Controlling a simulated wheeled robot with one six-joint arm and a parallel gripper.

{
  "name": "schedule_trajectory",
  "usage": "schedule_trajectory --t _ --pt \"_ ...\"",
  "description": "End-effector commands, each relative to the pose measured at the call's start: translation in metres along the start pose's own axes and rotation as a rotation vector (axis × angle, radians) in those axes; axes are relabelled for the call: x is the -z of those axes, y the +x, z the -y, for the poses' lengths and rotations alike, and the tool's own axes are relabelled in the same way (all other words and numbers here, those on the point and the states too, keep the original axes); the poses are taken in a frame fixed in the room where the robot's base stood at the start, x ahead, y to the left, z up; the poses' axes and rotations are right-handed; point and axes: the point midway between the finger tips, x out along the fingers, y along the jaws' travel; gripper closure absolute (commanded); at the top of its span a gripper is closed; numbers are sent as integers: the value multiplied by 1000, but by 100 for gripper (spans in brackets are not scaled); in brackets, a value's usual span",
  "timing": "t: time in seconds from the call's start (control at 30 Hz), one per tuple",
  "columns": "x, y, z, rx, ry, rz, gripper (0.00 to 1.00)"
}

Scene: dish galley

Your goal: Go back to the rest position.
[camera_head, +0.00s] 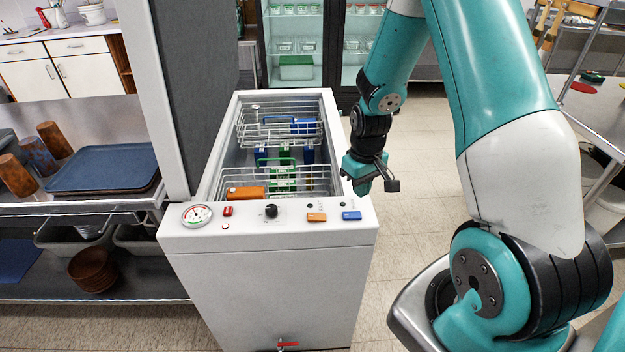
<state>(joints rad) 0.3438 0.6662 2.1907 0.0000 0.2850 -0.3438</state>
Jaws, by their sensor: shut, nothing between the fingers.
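My gripper (376,186) hangs at the right side of the white machine (270,270), close to its right rim. It is shut, with nothing held. From this angle I cannot tell whether it touches the rim. My teal and white arm fills the right of the view, bent over and reaching down to the gripper. The machine's top is open and shows wire baskets (280,122) inside, with an orange block (245,193) and several blue and green items.
The machine's front panel has a gauge (197,215), a black knob (271,211) and coloured switches. Left stands a shelf with blue trays (103,168) and brown cups (55,140). A glass-door fridge (297,45) is behind. Tiled floor (425,165) is clear right of the machine.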

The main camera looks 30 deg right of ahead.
Motion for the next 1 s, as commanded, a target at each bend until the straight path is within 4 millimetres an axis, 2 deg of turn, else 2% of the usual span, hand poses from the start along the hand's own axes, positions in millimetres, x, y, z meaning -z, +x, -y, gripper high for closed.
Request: schedule_trajectory --t 0.17,0.27,0.37,0.47,0.5,0.57,0.6,0.7,0.8,0.9,1.0 --pt "0 -1 0 0 -1 -1 100" --pt "3 -12 11 10 -16 -13 100" --pt "6 -42 44 44 -60 -43 100" --pt "0 -87 97 104 -140 -81 100" --pt "-8 -107 122 133 -180 -94 100" --pt "-25 -134 156 175 -243 -107 100" --pt "-39 -151 177 203 -286 -114 100" --pt "-80 -185 220 263 -394 -122 100" --pt "-121 -208 247 307 -490 -122 100" --pt "-152 -222 262 335 -560 -118 100" --pt "-170 -228 268 348 -600 -115 100"
